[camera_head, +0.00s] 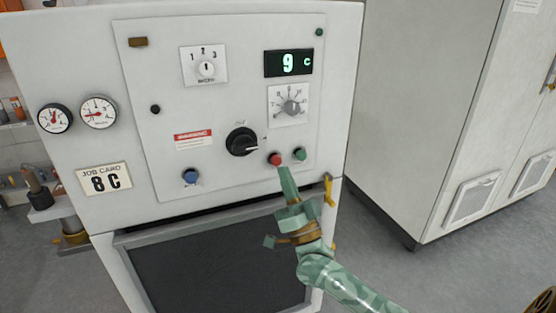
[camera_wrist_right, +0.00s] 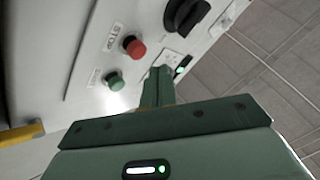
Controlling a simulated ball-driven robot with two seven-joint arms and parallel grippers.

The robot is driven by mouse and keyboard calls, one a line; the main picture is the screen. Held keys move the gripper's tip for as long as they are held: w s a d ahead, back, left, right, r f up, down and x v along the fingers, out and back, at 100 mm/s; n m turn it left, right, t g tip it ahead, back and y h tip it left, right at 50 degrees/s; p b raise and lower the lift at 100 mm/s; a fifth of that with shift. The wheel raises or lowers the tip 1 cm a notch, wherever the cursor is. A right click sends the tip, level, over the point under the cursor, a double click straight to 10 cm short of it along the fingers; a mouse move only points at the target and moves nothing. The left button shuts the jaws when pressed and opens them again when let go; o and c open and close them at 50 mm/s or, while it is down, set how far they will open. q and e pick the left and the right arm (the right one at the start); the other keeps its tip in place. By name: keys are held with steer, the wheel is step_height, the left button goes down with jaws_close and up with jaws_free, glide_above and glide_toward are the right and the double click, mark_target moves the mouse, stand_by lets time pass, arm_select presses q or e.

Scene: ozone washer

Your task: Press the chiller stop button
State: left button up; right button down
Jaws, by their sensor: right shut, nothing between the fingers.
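The red button (camera_head: 274,159) sits low on the white chiller panel, left of a green button (camera_head: 299,154). In the right wrist view the red button (camera_wrist_right: 134,46) is beside a label that seems to read STOP, and the green button (camera_wrist_right: 114,80) is below it. My right gripper (camera_head: 283,170) is shut and empty, its tips just below the red button in the head view. In the right wrist view the tips (camera_wrist_right: 160,72) are close beside the red button, to its lower right. I cannot tell whether they touch the panel. My left gripper is out of view.
A black rotary knob (camera_head: 242,142) and a blue button (camera_head: 191,177) are on the same panel. The display (camera_head: 289,63) reads 9 C; the job card (camera_head: 104,179) reads 8 C. A yellow hook-like part (camera_head: 328,190) is at the chiller's right edge. A grey cabinet (camera_head: 425,110) stands right.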

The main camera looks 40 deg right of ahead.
steer(key=s, duration=0.1)
steer(key=s+a+p, duration=0.1)
steer(key=s, duration=0.1)
steer(key=shift+s, duration=0.25)
steer(key=shift+y, duration=0.3)
stand_by(0.4)
